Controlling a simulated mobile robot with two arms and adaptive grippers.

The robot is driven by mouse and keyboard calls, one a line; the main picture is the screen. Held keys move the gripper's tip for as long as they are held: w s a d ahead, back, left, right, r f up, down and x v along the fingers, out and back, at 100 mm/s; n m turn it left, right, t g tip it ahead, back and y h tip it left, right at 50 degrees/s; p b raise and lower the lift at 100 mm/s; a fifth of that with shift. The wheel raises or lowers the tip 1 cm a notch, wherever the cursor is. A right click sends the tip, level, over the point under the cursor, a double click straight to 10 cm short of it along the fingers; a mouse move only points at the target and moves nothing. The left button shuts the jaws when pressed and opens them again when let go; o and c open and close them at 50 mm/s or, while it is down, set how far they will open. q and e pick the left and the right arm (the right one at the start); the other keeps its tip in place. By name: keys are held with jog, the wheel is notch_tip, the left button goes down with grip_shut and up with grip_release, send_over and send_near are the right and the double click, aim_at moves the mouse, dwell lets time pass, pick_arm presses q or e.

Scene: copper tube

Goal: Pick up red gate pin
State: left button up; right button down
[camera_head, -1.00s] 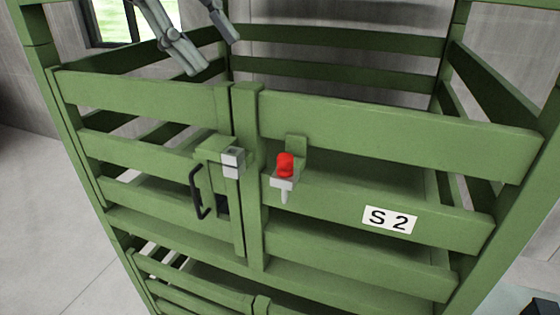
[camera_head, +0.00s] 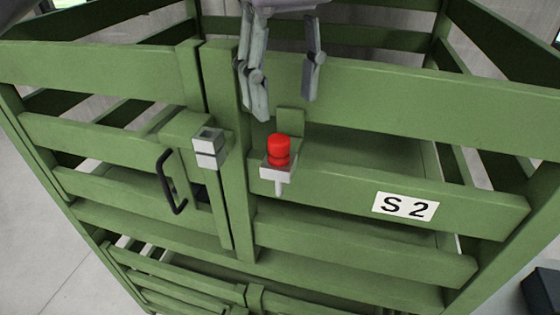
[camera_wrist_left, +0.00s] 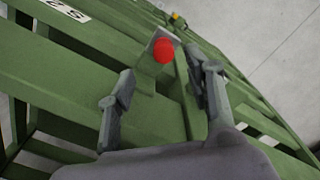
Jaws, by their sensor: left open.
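The red gate pin (camera_head: 279,149) stands upright in a small light-grey holder (camera_head: 278,173) on the right-hand part of the green gate. Its thin grey tip shows below the holder. My left gripper (camera_head: 286,108) is open and empty, above the pin, with its fingers pointing down and apart from it. In the left wrist view the red pin head (camera_wrist_left: 163,49) shows beyond the gripper's two spread fingertips (camera_wrist_left: 163,85), roughly between them. My right gripper is not in view.
A black handle (camera_head: 172,182) and a grey latch block (camera_head: 208,148) are on the gate left of the pin. A white "S 2" label (camera_head: 405,206) is to the right. Green rails (camera_head: 420,110) and a centre post surround the pin; the space in front is clear.

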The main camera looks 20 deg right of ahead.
aim_at(279, 138)
pick_arm(q)
jog(key=f, duration=0.2)
jog(key=shift+a+f, duration=0.25)
jog(key=shift+f, duration=0.35)
notch_tip(279, 138, down, 4)
jog(key=shift+w+a+f+p, duration=0.1)
jog(key=shift+w+p, duration=0.05)
jog(key=shift+p, duration=1)
jog(key=shift+f, duration=0.3)
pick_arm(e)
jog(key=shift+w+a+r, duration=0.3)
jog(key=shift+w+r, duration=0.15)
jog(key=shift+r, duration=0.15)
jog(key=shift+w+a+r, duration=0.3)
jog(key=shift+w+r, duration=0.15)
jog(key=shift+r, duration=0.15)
pick_arm(q)
jog(key=shift+c, duration=0.4)
jog(key=shift+c, duration=1.3)
grip_shut()
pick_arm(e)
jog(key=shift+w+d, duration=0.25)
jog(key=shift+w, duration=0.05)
